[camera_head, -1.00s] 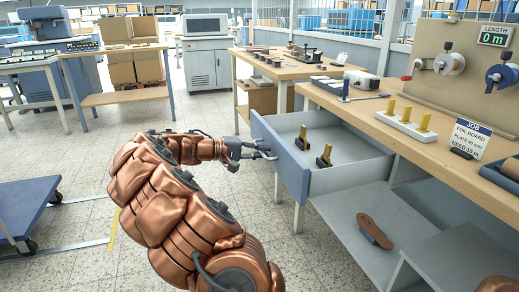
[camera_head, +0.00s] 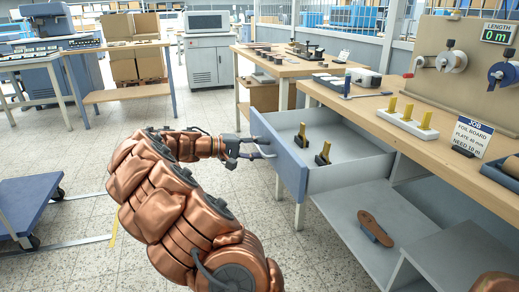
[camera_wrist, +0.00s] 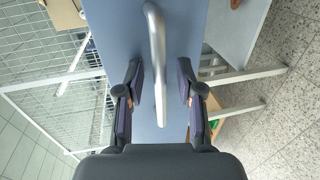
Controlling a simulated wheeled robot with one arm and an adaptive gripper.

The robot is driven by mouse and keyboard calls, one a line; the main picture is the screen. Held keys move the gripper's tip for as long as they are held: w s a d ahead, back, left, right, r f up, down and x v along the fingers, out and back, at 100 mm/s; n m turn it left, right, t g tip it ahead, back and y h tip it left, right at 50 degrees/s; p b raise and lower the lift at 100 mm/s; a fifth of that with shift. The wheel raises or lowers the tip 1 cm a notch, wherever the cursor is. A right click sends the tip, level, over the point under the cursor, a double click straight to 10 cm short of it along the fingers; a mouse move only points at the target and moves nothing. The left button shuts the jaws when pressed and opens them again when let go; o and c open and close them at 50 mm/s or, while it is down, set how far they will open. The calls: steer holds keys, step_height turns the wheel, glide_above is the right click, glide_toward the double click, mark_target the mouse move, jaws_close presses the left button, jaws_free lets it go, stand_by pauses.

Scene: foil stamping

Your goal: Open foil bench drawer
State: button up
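The foil bench drawer (camera_head: 330,175) is pulled out from under the bench top, with its blue front (camera_head: 282,160) facing my arm. Two brass-coloured pieces on dark feet (camera_head: 302,136) (camera_head: 323,154) stand inside it. A pale bar handle (camera_head: 265,149) is on the drawer front, and the handle (camera_wrist: 155,50) also shows in the wrist view. My gripper (camera_head: 245,150) is at the handle. In the wrist view my gripper (camera_wrist: 161,85) has its fingers apart on either side of the handle, with a visible gap at each finger.
The wooden bench top (camera_head: 385,125) holds a white holder with yellow-handled pieces (camera_head: 407,121), a job card (camera_head: 470,137) and foil reels. A lower shelf (camera_head: 365,225) carries a brown tool (camera_head: 375,228). A blue cart (camera_head: 25,205) stands at the left.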

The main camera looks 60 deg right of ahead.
steer(key=v, duration=1.2)
stand_by(0.4)
steer(key=s+a+r+n+t+y+p, duration=0.1)
steer(key=s+a+r+t+y+p, duration=0.2)
steer(key=s+a+r+p, duration=0.75)
steer(key=s+a+r+n+t+y+p, duration=0.2)
steer(key=a+p, duration=0.4)
steer(key=a, duration=0.4)
steer(key=s+a+r+n+t+y+p, duration=0.2)
steer(key=s+a+p, duration=0.3)
steer(key=a, duration=0.5)
steer(key=s+a+r+n+t+y+p, duration=0.1)
steer(key=s+a+r+n+y+p, duration=0.1)
steer(key=a+p, duration=0.6)
steer(key=s+a+n+y, duration=0.1)
steer(key=s+a+y, duration=0.1)
steer(key=shift+a+n+t, duration=0.3)
steer(key=shift+a+t, duration=0.1)
